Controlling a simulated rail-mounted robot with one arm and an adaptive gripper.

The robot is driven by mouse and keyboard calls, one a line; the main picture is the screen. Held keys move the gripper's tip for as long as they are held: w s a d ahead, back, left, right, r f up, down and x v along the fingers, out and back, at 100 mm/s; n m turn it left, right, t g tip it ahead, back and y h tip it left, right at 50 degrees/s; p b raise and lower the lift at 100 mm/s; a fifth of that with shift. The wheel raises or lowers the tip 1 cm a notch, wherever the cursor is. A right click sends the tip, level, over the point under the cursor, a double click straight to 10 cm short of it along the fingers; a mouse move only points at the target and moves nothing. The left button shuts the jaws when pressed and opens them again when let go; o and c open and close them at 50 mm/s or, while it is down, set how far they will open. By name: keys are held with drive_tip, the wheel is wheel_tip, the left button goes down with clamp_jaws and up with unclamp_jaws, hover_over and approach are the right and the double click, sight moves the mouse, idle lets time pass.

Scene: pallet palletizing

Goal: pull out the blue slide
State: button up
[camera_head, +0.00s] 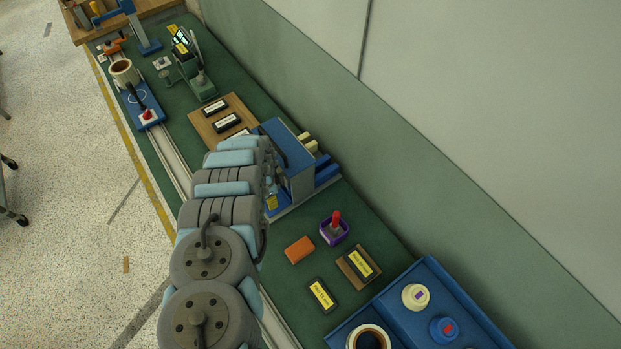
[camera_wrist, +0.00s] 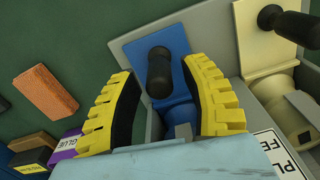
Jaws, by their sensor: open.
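In the wrist view my gripper (camera_wrist: 160,72) is open, with its two yellow-and-black fingers apart. The blue slide (camera_wrist: 176,52) lies between and beyond the fingers, in a grey housing (camera_wrist: 128,48). Its black knob (camera_wrist: 160,82) stands in the gap between the fingers, with no clear contact on either side. The lower part of the slide is partly hidden by the fingers and wrist. In the head view the grey-and-blue housing (camera_head: 298,182) stands beyond my arm, which hides my gripper and much of the front.
A cream slide (camera_wrist: 266,48) with its own black knob (camera_wrist: 270,18) sits close right of my gripper. An orange block (camera_head: 299,249), a purple holder (camera_head: 334,234) and a blue tray (camera_head: 440,270) are on the near bench. A wall runs along the right.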

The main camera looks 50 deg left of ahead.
drive_tip(key=shift+c, duration=0.2)
clamp_jaws()
drive_tip(key=shift+s+r+p, duration=0.1)
drive_tip(key=shift+s+p, duration=0.2)
drive_tip(key=shift+s, duration=0.05)
drive_tip(key=s+p, duration=0.1)
drive_tip(key=s, duration=0.3)
drive_tip(key=s+p, duration=0.1)
drive_tip(key=s, duration=0.3)
drive_tip(key=s+p, duration=0.2)
drive_tip(key=s, duration=0.2)
drive_tip(key=shift+s+a, duration=0.2)
drive_tip(key=shift+a, duration=0.15)
drive_tip(key=shift+o, duration=0.6)
unclamp_jaws()
